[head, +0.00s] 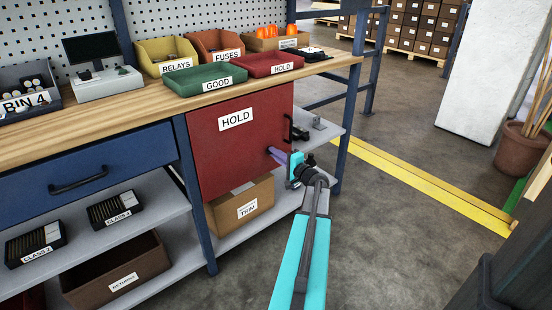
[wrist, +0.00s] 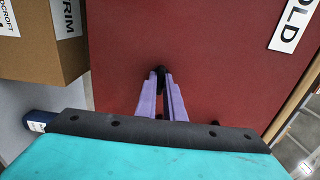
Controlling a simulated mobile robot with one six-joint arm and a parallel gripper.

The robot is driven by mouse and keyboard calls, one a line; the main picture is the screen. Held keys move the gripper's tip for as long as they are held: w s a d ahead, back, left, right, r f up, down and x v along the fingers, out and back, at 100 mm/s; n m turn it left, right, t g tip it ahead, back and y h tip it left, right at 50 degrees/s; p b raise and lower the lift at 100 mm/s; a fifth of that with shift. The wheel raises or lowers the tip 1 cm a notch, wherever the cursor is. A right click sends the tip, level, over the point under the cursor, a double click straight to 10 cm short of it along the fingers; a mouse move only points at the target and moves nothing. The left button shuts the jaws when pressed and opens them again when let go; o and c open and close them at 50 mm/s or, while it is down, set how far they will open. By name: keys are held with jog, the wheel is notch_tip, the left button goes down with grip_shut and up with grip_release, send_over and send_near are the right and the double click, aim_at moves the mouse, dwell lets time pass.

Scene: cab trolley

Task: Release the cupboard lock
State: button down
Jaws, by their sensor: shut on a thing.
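The red cupboard (head: 225,160) with a HOLD label hangs under the workbench. My gripper (head: 271,151) reaches its front face near the right edge. In the wrist view, the purple fingers (wrist: 161,80) are closed together on a small dark knob (wrist: 160,70) at the red door, which looks like the lock. The fingers cover most of it, so which way it is turned cannot be told. A black handle (head: 299,132) shows at the cupboard's right edge, just above my gripper. The door looks closed.
A cardboard box (head: 240,208) stands on the shelf below the cupboard. The blue bench leg (head: 341,165) rises to the right of my gripper. Green (head: 190,86) and red (head: 255,71) trays lie on the benchtop. The floor to the right is open.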

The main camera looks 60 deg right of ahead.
dwell(0.4)
jog(key=c, duration=1.9)
grip_release()
jog(key=shift+o, duration=0.2)
jog(key=p+v, duration=0.1)
jog(key=v, duration=1.2)
jog(key=shift+s+a+p, duration=0.2)
jog(key=shift+s+p, duration=0.1)
jog(key=shift+s, duration=0.05)
jog(key=shift+w, duration=0.1)
